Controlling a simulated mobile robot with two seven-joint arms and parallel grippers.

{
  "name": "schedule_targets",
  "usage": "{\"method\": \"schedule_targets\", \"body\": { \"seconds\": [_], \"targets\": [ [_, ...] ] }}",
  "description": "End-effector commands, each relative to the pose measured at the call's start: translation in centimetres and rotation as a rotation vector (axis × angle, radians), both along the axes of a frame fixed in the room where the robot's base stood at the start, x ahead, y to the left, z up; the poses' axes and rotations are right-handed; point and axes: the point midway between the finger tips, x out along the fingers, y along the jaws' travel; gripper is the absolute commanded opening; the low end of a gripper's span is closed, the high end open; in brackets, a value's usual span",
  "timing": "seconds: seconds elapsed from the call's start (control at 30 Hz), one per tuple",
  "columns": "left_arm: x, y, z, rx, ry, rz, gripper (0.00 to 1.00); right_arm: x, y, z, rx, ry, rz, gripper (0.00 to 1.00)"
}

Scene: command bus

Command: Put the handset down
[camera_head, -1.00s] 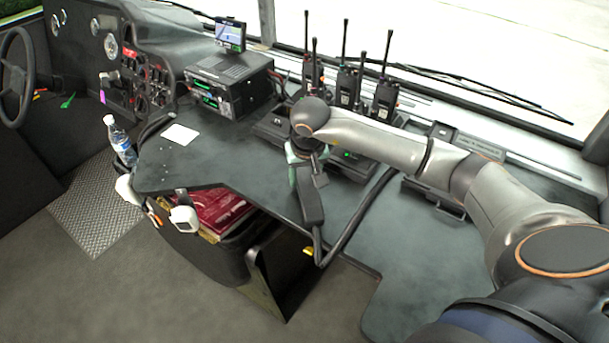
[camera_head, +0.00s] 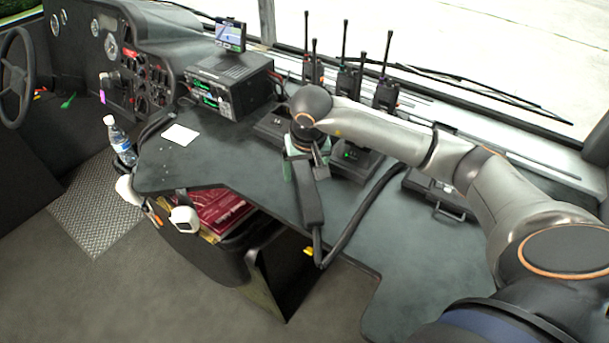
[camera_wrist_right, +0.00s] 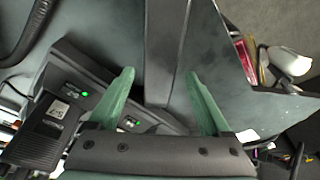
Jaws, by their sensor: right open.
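The dark handset (camera_head: 309,203) is a long bar near the front edge of the grey-green console top (camera_head: 240,165). Its cord (camera_head: 352,226) hangs from its lower end, loops past the edge and runs back up. My right gripper (camera_head: 303,165) is at the handset's upper end. In the right wrist view its green fingers (camera_wrist_right: 162,92) are open, with the handset (camera_wrist_right: 166,45) between them and a gap on each side. Whether the handset rests fully on the console is hard to tell. My left gripper is not in view.
Behind my gripper are charger-like units with green lights (camera_wrist_right: 70,92) and several upright radios (camera_head: 386,92). A black radio set (camera_head: 232,80), white card (camera_head: 180,134) and bottle (camera_head: 120,140) are to the left. A red book (camera_head: 222,210) sits in a bin below the edge.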

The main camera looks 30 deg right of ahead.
Motion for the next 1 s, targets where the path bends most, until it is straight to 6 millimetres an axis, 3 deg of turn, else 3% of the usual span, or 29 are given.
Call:
{"method": "schedule_targets", "body": {
  "seconds": [0.2, 0.43, 0.87, 1.0],
  "targets": [
    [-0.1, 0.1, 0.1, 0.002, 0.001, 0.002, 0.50, -1.0, 0.4, 5.0, -0.002, -0.006, 0.001, 0.82],
    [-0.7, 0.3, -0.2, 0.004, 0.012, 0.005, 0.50, -1.9, 0.8, 8.2, -0.001, -0.002, 0.000, 0.82],
    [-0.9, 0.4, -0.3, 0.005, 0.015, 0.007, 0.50, -2.1, 0.9, 9.0, -0.001, 0.000, -0.001, 0.82],
    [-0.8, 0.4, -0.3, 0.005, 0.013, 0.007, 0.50, -2.6, 2.8, 7.7, 0.079, 0.021, -0.004, 0.82]
  ]
}}
